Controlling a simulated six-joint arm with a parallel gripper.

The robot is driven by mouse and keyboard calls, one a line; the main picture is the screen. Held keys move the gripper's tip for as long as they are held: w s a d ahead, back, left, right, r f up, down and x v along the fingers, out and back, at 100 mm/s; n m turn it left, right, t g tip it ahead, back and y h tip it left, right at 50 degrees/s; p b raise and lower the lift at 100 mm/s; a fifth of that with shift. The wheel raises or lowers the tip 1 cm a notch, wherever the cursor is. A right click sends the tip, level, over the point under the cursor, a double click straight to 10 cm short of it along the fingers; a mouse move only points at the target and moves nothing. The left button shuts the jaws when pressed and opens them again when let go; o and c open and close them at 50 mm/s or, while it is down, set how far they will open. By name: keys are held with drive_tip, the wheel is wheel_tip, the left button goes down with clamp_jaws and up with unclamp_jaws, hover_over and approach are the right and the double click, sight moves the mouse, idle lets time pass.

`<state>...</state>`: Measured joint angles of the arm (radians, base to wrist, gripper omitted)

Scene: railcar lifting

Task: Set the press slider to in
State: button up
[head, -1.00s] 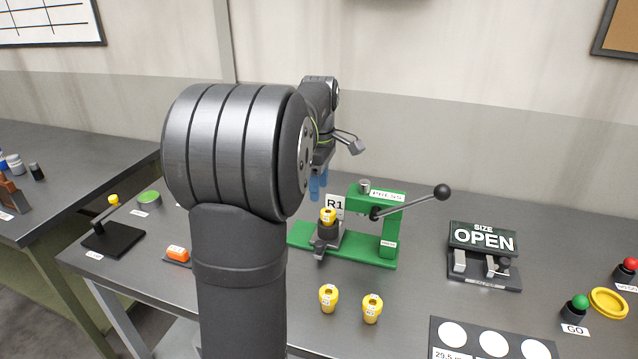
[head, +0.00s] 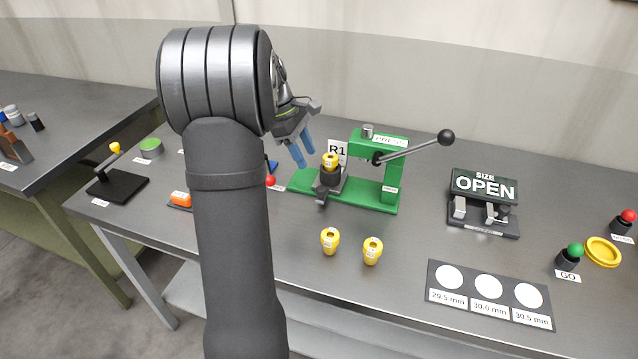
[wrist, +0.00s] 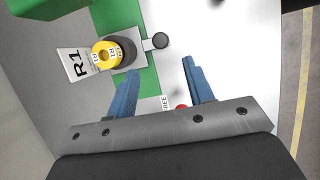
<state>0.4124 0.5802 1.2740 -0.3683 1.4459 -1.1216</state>
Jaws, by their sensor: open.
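The green press (head: 385,170) stands on the bench with its black-knobbed lever (head: 420,146) raised to the right. At its left end sits the grey slider (head: 328,190), carrying a dark holder with a yellow R1 piece (head: 330,160) on top; a small knob sticks out at its front. The slider's plate (wrist: 139,61) and knob (wrist: 160,41) also show in the wrist view, with the yellow piece (wrist: 106,54). My gripper (head: 305,160) is open and empty, its blue fingers pointing down just left of the slider, apart from it. In the wrist view my fingers (wrist: 160,85) stand wide apart.
Two yellow pieces (head: 330,241) (head: 372,250) stand in front of the press. A red knob (head: 271,181) is left of the press base. The size gauge reading OPEN (head: 484,188) stands right. A labelled sorting card (head: 488,286) lies at front right.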

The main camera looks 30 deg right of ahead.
sight(322, 188)
drive_tip(key=x, duration=1)
drive_tip(key=shift+d+f, duration=0.1)
drive_tip(key=shift+f, duration=0.1)
drive_tip(key=shift+s, duration=0.1)
clamp_jaws()
